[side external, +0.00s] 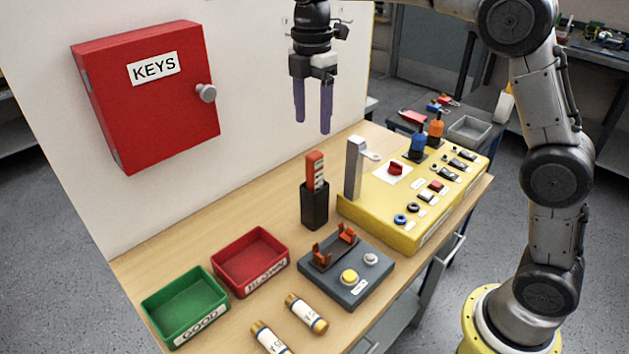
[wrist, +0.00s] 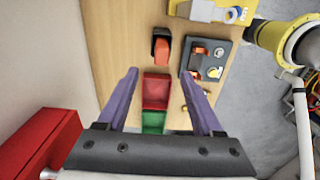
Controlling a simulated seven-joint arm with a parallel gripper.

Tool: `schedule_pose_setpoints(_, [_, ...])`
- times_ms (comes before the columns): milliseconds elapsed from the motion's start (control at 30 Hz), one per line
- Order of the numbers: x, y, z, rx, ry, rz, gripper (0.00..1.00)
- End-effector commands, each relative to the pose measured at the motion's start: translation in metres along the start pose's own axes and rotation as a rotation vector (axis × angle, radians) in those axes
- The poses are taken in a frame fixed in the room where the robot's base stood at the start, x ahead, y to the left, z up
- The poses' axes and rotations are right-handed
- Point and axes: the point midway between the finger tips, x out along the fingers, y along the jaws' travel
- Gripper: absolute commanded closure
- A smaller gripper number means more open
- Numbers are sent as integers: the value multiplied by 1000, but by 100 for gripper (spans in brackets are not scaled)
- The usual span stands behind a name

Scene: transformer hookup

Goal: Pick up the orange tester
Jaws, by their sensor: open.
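The orange tester (side external: 315,172) stands upright in a black holder (side external: 315,208) on the wooden bench; only its upper part with pale labels shows. It also shows from above in the wrist view (wrist: 162,49), just beyond the fingertips. My gripper (side external: 312,126) is open and empty, with purple fingers pointing down. It hangs above the bench, higher than the tester and apart from it. In the wrist view the two spread fingers (wrist: 160,72) frame the red bin.
A yellow panel (side external: 380,202) with a grey post (side external: 354,168) stands right of the holder. A grey fuse box (side external: 345,265), red bin (side external: 250,262), green bin (side external: 185,305) and two fuses (side external: 306,313) lie in front. A red key cabinet (side external: 150,95) hangs on the wall.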

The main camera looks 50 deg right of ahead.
Motion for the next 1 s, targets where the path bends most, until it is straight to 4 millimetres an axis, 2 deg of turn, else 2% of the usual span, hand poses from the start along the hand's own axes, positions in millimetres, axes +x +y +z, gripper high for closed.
schedule_pose_setpoints(300, [57,-2,0,0,0,-2,32])
schedule_pose_setpoints(400, [70,-1,0,0,0,-2,32])
schedule_pose_setpoints(633, [84,-2,0,1,0,0,32])
schedule_pose_setpoints(900, [122,-4,2,0,0,-1,32])
schedule_pose_setpoints(1000, [129,-3,2,1,0,0,32])
